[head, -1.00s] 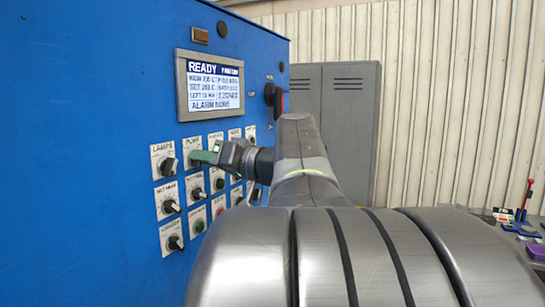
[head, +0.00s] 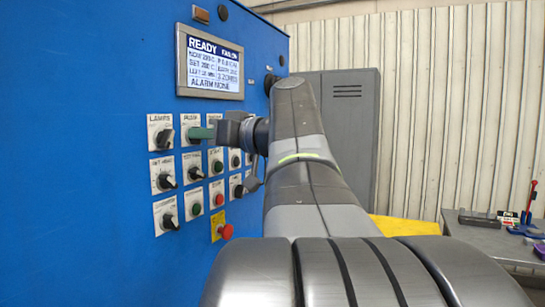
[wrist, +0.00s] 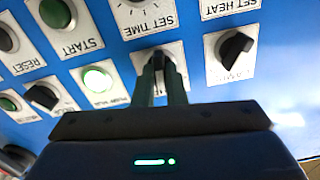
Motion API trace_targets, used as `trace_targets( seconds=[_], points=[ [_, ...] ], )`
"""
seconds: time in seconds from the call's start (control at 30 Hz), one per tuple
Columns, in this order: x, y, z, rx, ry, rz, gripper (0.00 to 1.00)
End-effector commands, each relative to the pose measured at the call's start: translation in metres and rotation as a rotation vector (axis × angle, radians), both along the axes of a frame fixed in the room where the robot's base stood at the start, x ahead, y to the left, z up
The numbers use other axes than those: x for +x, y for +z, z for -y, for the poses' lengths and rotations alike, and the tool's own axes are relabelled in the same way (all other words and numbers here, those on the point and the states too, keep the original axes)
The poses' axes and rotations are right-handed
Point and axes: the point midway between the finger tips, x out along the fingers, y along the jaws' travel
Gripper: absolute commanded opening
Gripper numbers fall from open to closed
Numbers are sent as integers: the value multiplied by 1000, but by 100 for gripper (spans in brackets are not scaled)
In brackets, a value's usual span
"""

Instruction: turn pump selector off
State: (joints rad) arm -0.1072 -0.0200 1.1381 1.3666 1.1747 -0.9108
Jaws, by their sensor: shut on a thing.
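The pump selector's plate (head: 190,119) is in the upper row of the blue panel, right of the lamps selector (head: 163,134). My gripper (head: 194,133) reaches in from the right, its green fingertips at the pump plate and hiding most of the knob. In the wrist view, upside down, my gripper (wrist: 160,72) has its two fingers on either side of the black pump knob (wrist: 158,60), shut on it. Its lower label is mostly hidden, so I cannot read its setting. The lamps knob (wrist: 237,46) is beside it, clear of the fingers.
A lit display (head: 214,62) reading READY is above the switches. Rows of knobs and buttons lie close below, including a set heat knob (head: 165,181) and a red emergency-type button (head: 225,232). A grey cabinet (head: 348,115) and a bench (head: 485,235) stand to the right.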

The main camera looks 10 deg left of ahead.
Motion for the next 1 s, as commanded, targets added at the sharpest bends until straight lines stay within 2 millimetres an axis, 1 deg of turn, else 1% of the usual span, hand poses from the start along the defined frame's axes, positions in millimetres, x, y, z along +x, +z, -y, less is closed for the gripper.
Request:
trace_targets(
  seconds=[0.03, 0.6, 0.8, 1.0],
  points=[
    [0, -8, 0, -11, 1, 38, 0],
    [-2, -5, -1, -166, 0, 478, 0],
    [-2, -3, -1, -202, 1, 583, 0],
    [-2, -2, -1, -225, 1, 642, 0]
  ],
)
